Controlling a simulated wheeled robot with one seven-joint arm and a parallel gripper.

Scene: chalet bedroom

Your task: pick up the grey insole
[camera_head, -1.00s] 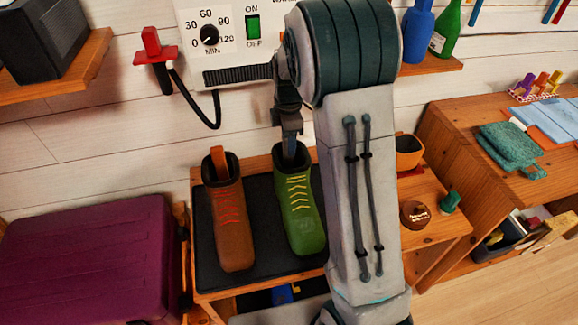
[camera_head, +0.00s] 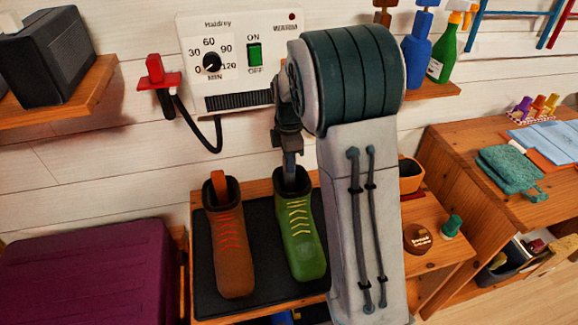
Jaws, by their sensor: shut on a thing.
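The green boot (camera_head: 301,235) with yellow laces stands on a dark mat beside a brown boot (camera_head: 231,250). My gripper (camera_head: 289,156) points down just above the green boot's opening. It is shut on the top of the grey insole (camera_head: 289,174), a narrow upright strip. The insole's lower part is hidden inside the green boot. A brown-orange strip (camera_head: 218,185) sticks up out of the brown boot.
The dark mat (camera_head: 262,290) lies on a wooden stand. A wall-mounted dryer box (camera_head: 240,60) is close behind my gripper, with a hanging black cable (camera_head: 200,142). A purple case (camera_head: 85,275) is at left. My arm hides part of the stand's right side.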

